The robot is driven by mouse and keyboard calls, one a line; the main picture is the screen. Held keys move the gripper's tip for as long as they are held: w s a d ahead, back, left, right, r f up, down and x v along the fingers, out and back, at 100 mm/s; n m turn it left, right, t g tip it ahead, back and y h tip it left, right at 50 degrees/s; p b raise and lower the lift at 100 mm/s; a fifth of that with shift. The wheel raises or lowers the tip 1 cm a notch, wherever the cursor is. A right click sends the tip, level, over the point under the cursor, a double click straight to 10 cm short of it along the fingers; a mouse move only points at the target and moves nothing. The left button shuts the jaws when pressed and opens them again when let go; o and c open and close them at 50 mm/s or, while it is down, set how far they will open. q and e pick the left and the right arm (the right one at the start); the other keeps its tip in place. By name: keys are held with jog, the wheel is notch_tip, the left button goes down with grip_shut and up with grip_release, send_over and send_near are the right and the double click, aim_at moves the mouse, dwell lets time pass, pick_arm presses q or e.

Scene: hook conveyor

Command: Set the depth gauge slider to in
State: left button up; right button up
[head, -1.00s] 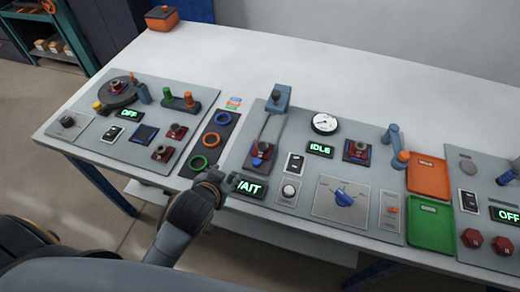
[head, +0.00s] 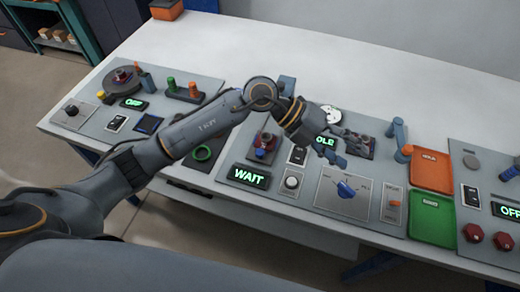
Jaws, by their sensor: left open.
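A small upright slider plate (head: 391,208) with an orange knob (head: 394,203) sits on the middle panel, between the blue rotary knob and the green tray. It looks like the slider of the task, but its lettering is too small to read. My left gripper (head: 340,148) is open above the middle panel, up and to the left of the slider plate and apart from it. My right gripper is not in view.
A blue rotary knob (head: 346,188) lies left of the slider plate. The orange tray (head: 432,171) and green tray (head: 432,219) lie to its right. A blue lever post (head: 400,134) stands above it. A WAIT display (head: 249,177) is lower left.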

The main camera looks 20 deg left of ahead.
pick_arm(q)
jog(key=w+a+f+y, duration=0.4)
jog(key=a+f+y, duration=0.25)
jog(key=a, duration=0.35)
jog(key=n+y, duration=0.2)
jog(key=y, duration=0.4)
send_over(260, 151)
jog(key=shift+t, duration=0.4)
notch_tip(260, 151, down, 12)
jog(key=p, duration=0.3)
jog(key=shift+s+r, duration=0.15)
jog(key=shift+r, duration=0.05)
jog(key=shift+f, duration=0.55)
grip_shut()
